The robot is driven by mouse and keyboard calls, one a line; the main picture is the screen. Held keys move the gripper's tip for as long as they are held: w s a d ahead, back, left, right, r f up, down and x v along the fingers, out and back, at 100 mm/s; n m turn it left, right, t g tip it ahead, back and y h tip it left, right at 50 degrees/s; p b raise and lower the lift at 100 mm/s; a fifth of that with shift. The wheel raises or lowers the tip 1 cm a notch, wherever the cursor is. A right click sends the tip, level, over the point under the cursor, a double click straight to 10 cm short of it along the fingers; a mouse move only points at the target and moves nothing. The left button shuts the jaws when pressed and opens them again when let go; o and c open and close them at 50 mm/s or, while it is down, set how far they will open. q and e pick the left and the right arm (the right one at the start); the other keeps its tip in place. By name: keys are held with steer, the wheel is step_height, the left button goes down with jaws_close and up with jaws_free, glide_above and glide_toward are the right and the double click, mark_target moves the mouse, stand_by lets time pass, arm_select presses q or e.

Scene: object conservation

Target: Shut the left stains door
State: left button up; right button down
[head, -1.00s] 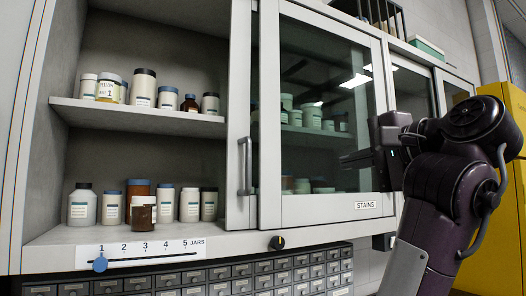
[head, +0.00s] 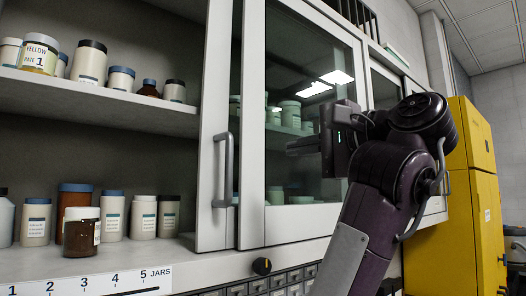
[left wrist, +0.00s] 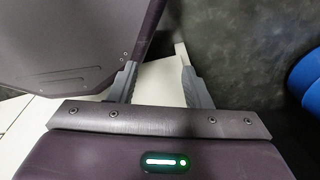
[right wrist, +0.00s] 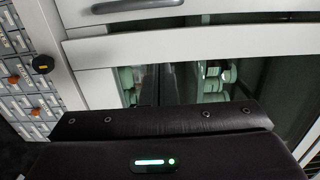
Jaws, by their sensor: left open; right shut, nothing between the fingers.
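The left stains door shows as a pale stile (head: 214,95) with a vertical grey handle (head: 223,170); the shelves to its left are uncovered. Beside it is a framed glass pane (head: 300,110); how the two panels overlap is unclear. The handle also shows at the top of the right wrist view (right wrist: 135,5). My right gripper (head: 292,147) is shut and empty, in front of the glass and right of the handle, apart from the handle. Whether it touches the glass is unclear. My left gripper (left wrist: 160,76) is open and empty in the left wrist view, outside the head view.
Several jars stand on the upper shelf (head: 120,108) and the lower shelf. A brown jar (head: 81,232) stands near the cabinet's front edge, by the numbered JARS strip (head: 85,284). A black knob (head: 262,266) and small drawers are below. A yellow cabinet (head: 465,220) stands right.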

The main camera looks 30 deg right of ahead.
arm_select(q)
steer(key=r+p, duration=0.1)
steer(key=s+r+p, duration=0.1)
steer(key=r+p, duration=0.2)
steer(key=r, duration=0.1)
steer(key=shift+s+p, duration=0.3)
steer(key=shift+p, duration=0.05)
arm_select(e)
steer(key=w+a, duration=0.1)
steer(key=w, duration=0.1)
steer(key=w+a, duration=0.2)
steer(key=w, duration=0.1)
steer(key=w+a, duration=0.2)
steer(key=w, duration=0.1)
steer(key=shift+w+a+r, duration=0.1)
steer(key=shift+w+a, duration=0.1)
steer(key=shift+a, duration=0.05)
